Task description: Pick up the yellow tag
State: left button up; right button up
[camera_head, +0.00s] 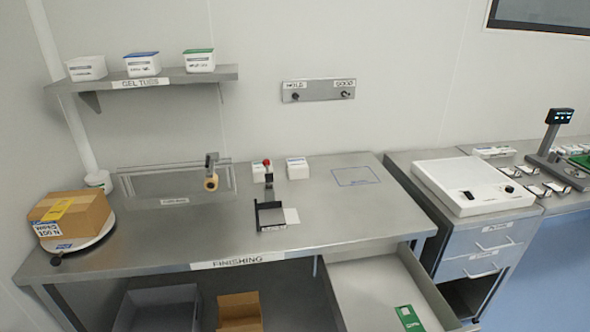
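Neither of my grippers is in view.
The steel table (330,215) holds a roll on a stand (211,180), a small dark device (270,214) and white boxes (297,168). A drawer (365,290) stands open below, with a green item inside. A shelf (170,77) with tubs hangs above.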

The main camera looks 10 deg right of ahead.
aim_at(57, 212)
jog(key=l+z, duration=0.2)
jog(key=z, duration=0.25)
jog(key=i+l+z, duration=0.1)
jog(key=z, duration=0.35)
jog(key=i+l+z, duration=0.1)
jog(key=z, duration=0.35)
jog(key=i, duration=0.1)
